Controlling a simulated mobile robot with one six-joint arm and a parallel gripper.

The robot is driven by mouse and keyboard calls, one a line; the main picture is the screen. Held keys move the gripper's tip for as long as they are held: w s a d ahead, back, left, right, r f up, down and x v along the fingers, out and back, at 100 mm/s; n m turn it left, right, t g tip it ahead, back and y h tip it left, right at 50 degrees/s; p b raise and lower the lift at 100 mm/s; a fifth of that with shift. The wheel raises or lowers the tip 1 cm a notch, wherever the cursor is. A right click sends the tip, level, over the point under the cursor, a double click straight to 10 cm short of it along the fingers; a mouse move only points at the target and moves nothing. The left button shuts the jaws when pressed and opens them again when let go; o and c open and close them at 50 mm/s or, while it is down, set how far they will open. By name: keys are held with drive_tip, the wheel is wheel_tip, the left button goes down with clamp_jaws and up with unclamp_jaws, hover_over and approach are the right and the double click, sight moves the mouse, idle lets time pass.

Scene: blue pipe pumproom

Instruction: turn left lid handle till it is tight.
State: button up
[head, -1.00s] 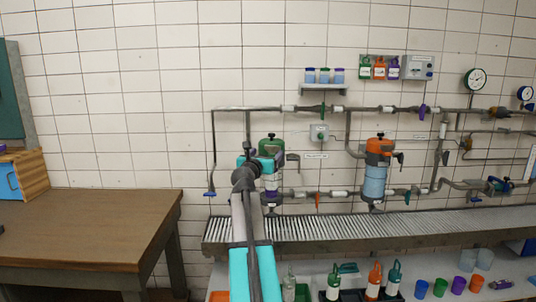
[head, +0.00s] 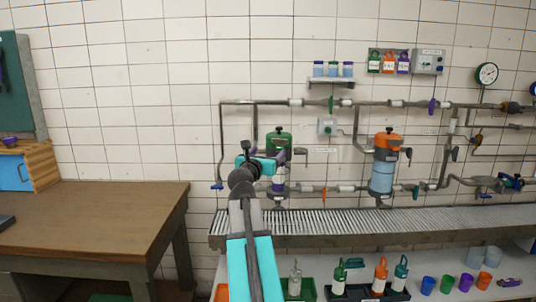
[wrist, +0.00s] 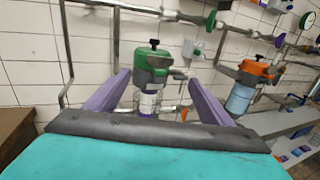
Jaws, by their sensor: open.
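The left canister has a green lid (head: 278,138) with a black lid handle (head: 279,127) on top. In the wrist view the green lid (wrist: 152,64) and its black handle (wrist: 154,43) stand upright beyond the fingers. The canister's white lower body shows between the fingers in the wrist view. My gripper (wrist: 160,77) is open and empty, its two purple fingers wide apart. In the head view my gripper (head: 284,157) overlaps the front of the left canister and hides part of it. I see no contact with the handle.
An orange-lidded canister (head: 382,170) hangs to the right on the same pipework. A slatted metal ledge (head: 350,226) runs below. A wooden table (head: 80,220) stands at the left. A small shelf (head: 333,82) with several jars is above. Colored bottles and cups stand on the lower shelf.

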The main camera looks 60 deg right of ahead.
sight(279, 141)
drive_tip(key=b, duration=0.3)
drive_tip(key=shift+d+f+b, duration=0.1)
drive_tip(key=shift+f+b, duration=0.2)
drive_tip(key=shift+b, duration=0.05)
drive_tip(key=shift+b, duration=0.85)
drive_tip(key=shift+s+r, duration=0.1)
drive_tip(key=shift+r, duration=0.15)
drive_tip(key=shift+d, duration=0.1)
drive_tip(key=shift+x, duration=6.8)
drive_tip(key=c, duration=1)
drive_tip(key=shift+f+b, duration=0.1)
drive_tip(key=shift+b, duration=0.25)
drive_tip(key=shift+c, duration=0.2)
